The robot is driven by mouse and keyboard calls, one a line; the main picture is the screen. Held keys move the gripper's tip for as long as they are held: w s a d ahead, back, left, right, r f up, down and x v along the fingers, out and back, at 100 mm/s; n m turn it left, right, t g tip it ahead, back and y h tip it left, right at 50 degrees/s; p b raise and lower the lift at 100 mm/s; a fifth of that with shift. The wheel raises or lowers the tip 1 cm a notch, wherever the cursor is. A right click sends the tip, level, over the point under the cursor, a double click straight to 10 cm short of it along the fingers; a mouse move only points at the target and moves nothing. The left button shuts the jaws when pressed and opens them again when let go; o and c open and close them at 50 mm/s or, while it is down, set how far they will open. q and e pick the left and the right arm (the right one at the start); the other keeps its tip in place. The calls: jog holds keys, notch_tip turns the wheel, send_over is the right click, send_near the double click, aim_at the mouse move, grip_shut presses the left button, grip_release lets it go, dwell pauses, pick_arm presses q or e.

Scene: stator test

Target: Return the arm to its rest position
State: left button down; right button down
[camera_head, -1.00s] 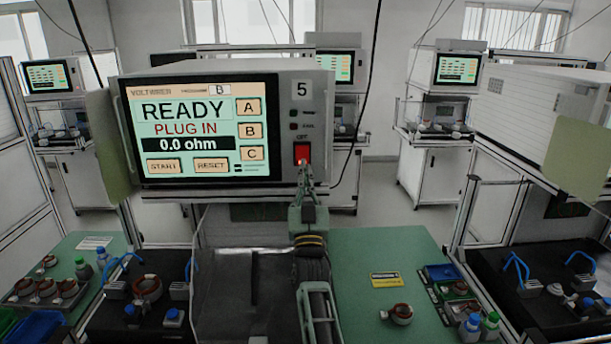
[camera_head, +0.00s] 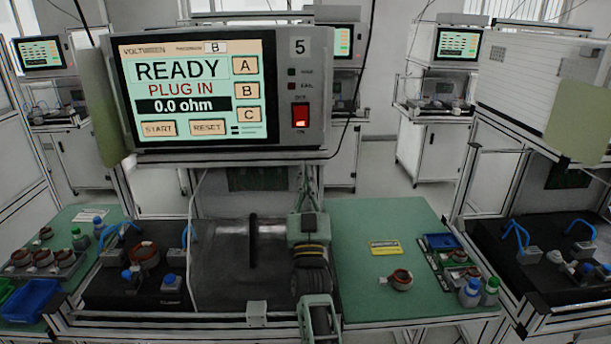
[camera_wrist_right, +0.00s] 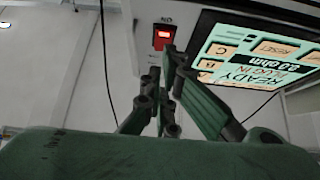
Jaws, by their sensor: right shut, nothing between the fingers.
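My right gripper (camera_head: 309,178) is green and shut, with nothing between its fingers. It is below the lower edge of the tester (camera_head: 322,90), apart from the red switch (camera_head: 300,115) on the tester's front. In the right wrist view the shut fingers (camera_wrist_right: 168,58) point up toward the red switch (camera_wrist_right: 163,37), which is lit. The tester screen (camera_head: 197,90) reads READY, PLUG IN and 0.0 ohm. My right forearm runs down to the bottom edge of the head view. My left gripper is not in view.
A green table (camera_head: 372,290) lies below, with a copper-wound stator (camera_head: 400,279) and a yellow label (camera_head: 385,248) to the right of my arm. Bottles (camera_head: 470,292) stand farther right. A black fixture (camera_head: 110,293) with blue hoses and a stator is at left.

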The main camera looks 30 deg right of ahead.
dwell(0.3)
